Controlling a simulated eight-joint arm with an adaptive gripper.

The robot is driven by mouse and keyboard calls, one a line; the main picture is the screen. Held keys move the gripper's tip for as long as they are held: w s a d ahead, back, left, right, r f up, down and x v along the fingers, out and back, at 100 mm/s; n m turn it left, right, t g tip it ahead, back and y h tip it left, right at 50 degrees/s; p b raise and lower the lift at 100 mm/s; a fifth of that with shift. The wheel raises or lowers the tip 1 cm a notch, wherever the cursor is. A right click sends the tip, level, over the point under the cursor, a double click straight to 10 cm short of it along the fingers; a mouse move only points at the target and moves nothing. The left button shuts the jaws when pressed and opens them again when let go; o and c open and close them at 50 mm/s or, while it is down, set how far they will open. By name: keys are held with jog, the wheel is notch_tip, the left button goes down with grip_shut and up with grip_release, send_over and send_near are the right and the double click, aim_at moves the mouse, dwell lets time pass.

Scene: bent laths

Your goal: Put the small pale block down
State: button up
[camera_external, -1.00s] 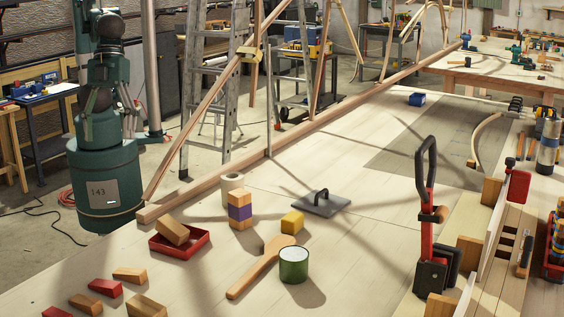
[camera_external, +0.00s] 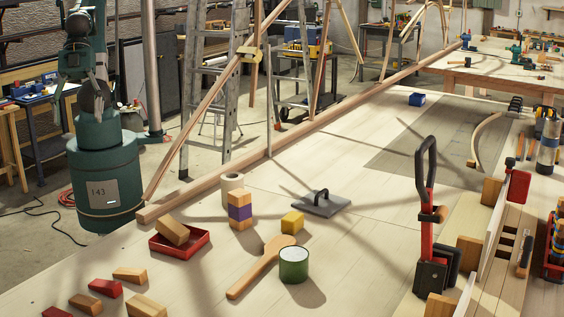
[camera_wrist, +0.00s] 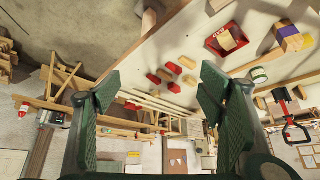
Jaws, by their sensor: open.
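My gripper (camera_wrist: 155,92) is open in the wrist view, its two green fingers wide apart with nothing between them. Several small blocks lie on the pale bench; I cannot tell which one is the small pale block. A tan block (camera_external: 173,230) rests tilted in a red tray (camera_external: 200,243); it also shows in the wrist view (camera_wrist: 227,40). A pale wooden block (camera_external: 130,274) and another wooden block (camera_external: 147,305) lie near the front left. A stack with a purple middle block (camera_external: 240,212) stands behind them. My gripper is clear of all these blocks.
A yellow block (camera_external: 292,222), a wooden paddle (camera_external: 258,268), a green tin (camera_external: 293,265) and a grey float (camera_external: 320,204) lie in the middle. Red blocks (camera_external: 105,288) are at the front left. A red-black clamp (camera_external: 430,250) stands at the right.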

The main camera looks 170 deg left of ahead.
jog(key=shift+s+d, duration=0.3)
jog(key=shift+s, duration=0.05)
jog(key=shift+f, duration=0.1)
notch_tip(320, 180, down, 6)
jog(key=b, duration=0.5)
jog(key=shift+r+b, duration=0.2)
jog(key=shift+b, duration=0.2)
dwell(1.4)
jog(key=c, duration=0.8)
jog(key=shift+w+a+r, duration=0.1)
